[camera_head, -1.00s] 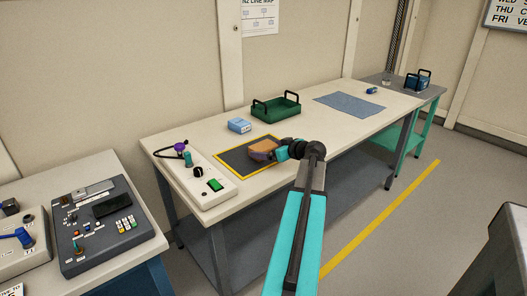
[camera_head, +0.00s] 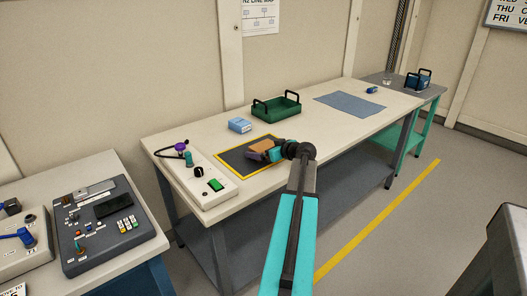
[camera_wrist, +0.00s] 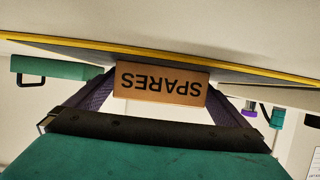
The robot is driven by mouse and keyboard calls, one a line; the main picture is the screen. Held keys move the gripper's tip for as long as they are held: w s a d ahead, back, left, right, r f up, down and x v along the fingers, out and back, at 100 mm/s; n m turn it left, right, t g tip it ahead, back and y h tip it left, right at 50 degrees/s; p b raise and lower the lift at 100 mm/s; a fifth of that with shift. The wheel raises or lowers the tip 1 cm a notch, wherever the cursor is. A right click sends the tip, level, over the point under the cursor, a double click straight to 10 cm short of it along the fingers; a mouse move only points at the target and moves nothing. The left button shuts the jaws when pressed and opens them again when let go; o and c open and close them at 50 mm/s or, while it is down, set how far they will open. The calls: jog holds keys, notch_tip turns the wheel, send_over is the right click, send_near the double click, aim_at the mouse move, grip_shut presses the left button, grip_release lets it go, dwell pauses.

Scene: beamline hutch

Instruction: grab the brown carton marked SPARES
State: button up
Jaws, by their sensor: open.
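The brown carton marked SPARES (camera_head: 262,146) lies on the dark, yellow-edged mat (camera_head: 230,161) on the long table. In the wrist view the carton (camera_wrist: 161,82) is upside down, its black lettering facing the camera. My gripper (camera_head: 264,153) is low over the mat at the carton. In the wrist view its two dark fingers (camera_wrist: 160,98) stand open, one on each side of the carton. I cannot tell whether either finger touches it. My gripper and wrist hide part of the carton in the head view.
A control strip (camera_head: 203,187) with a green switch is left of the mat. A blue-white box (camera_head: 239,125) and a green tray (camera_head: 277,106) stand behind it. A blue cloth (camera_head: 350,104) lies farther right, with bare tabletop between.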

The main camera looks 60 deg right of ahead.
aim_at(264, 146)
jog(key=c, duration=1.2)
jog(key=shift+o, duration=0.2)
jog(key=shift+r, duration=0.1)
jog(key=shift+r, duration=1.45)
jog(key=shift+s+r, duration=0.2)
jog(key=shift+r, duration=0.05)
jog(key=s+a, duration=0.2)
jog(key=s, duration=0.2)
jog(key=s+a+r+b, duration=0.1)
jog(key=s+a, duration=0.1)
jog(key=s, duration=0.3)
jog(key=s+a+b, duration=0.1)
jog(key=s+a, duration=0.1)
jog(key=s, duration=0.3)
jog(key=shift+s+r, duration=0.25)
